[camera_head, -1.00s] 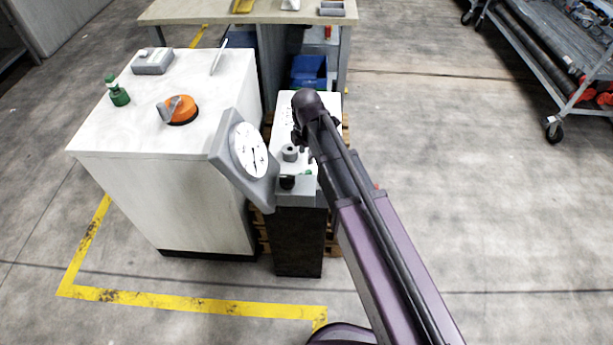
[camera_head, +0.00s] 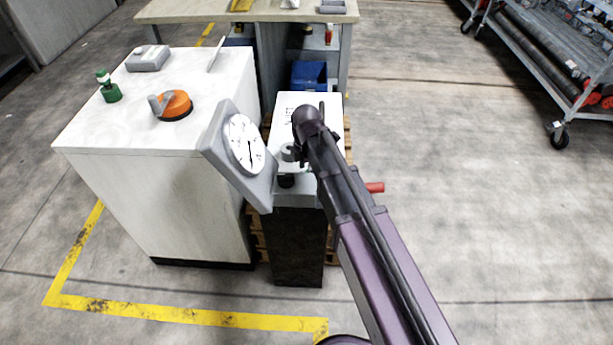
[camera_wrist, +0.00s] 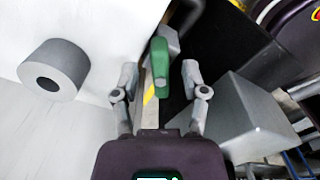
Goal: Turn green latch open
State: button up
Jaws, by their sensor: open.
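The green latch (camera_wrist: 160,62) shows in the wrist view as a green upright handle with a rounded end, beside a grey block. My gripper (camera_wrist: 160,76) is open, with one finger to the left of the green handle and one to the right. There is a visible gap on each side, and I cannot tell how deep the handle lies between the fingers. In the head view the latch is hidden behind my arm, over the narrow white-topped cabinet (camera_head: 284,104).
A grey cylinder (camera_wrist: 55,72) stands left of the fingers. A tilted gauge (camera_head: 243,145) is close left of my arm. A red handle (camera_head: 374,187) sticks out at right.

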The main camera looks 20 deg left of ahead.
jog(key=shift+f+b, duration=0.45)
jog(key=shift+f, duration=0.2)
jog(key=shift+c, duration=0.2)
grip_shut()
